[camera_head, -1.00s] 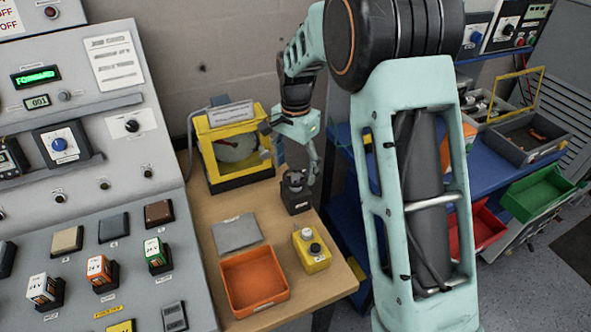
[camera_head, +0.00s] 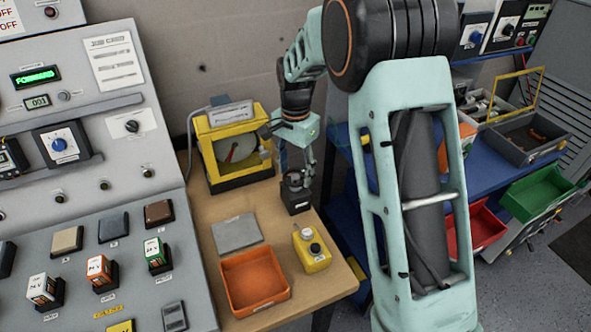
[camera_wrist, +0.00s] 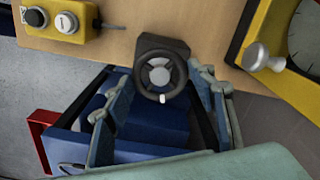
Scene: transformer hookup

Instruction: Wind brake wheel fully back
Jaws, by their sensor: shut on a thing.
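The brake wheel (camera_wrist: 142,74) is a small black ring with spokes and a grey hub on a dark block. A white mark shows on its rim at the bottom in the wrist view. In the head view the wheel's block (camera_head: 296,201) stands on the wooden bench. My gripper (camera_wrist: 163,76) comes down over the wheel, with one finger on each side of the rim, and is shut on it. In the head view my gripper (camera_head: 297,174) partly hides the wheel.
An orange tray (camera_head: 255,283), a grey plate (camera_head: 237,233) and a yellow button box (camera_head: 313,252) lie in front on the bench. The left console's display (camera_head: 35,76) reads FORWARD. A blue shelf unit (camera_head: 490,160) is at right.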

